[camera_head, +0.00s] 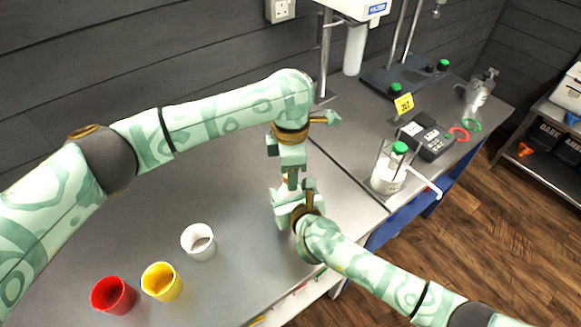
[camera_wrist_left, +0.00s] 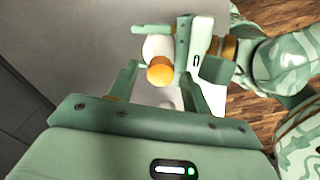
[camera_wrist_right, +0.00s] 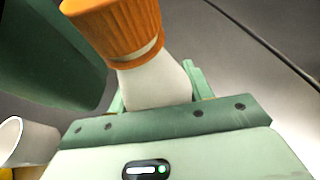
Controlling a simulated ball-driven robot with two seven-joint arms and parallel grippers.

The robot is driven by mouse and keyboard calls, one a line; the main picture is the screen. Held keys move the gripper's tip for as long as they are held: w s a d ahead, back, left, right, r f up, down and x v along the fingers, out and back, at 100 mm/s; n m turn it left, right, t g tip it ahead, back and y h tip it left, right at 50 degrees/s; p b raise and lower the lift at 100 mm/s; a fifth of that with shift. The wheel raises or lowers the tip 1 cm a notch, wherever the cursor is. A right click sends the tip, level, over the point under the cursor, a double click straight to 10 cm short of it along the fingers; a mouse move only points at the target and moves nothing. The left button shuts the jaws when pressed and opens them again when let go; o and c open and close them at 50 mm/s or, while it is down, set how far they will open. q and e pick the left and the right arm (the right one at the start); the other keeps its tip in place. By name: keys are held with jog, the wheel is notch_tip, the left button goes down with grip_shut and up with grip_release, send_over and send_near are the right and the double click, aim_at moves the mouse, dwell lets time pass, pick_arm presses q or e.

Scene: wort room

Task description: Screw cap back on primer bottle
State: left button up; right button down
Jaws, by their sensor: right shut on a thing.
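The primer bottle (camera_wrist_right: 160,84) is white, with a ribbed orange cap (camera_wrist_right: 115,25) sitting on its neck in the right wrist view. A pale ring shows at the cap's lower edge; I cannot tell how tightly it is seated. My right gripper (camera_wrist_right: 158,95) is shut on the bottle's body and holds it over the bench. My left gripper (camera_wrist_left: 160,82) is open, with the cap (camera_wrist_left: 160,71) showing between and just beyond its fingertips, and the bottle (camera_wrist_left: 158,47) behind. In the head view both grippers hide most of the bottle.
Red (camera_head: 113,296), yellow (camera_head: 162,281) and white (camera_head: 199,242) cups stand on the steel bench at front left. A green-capped container (camera_head: 388,176), a dark meter (camera_head: 428,137) and a yellow tag (camera_head: 404,104) are at right.

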pick_arm(q)
jog(key=shift+r, duration=2.25)
jog(key=shift+c, duration=0.4)
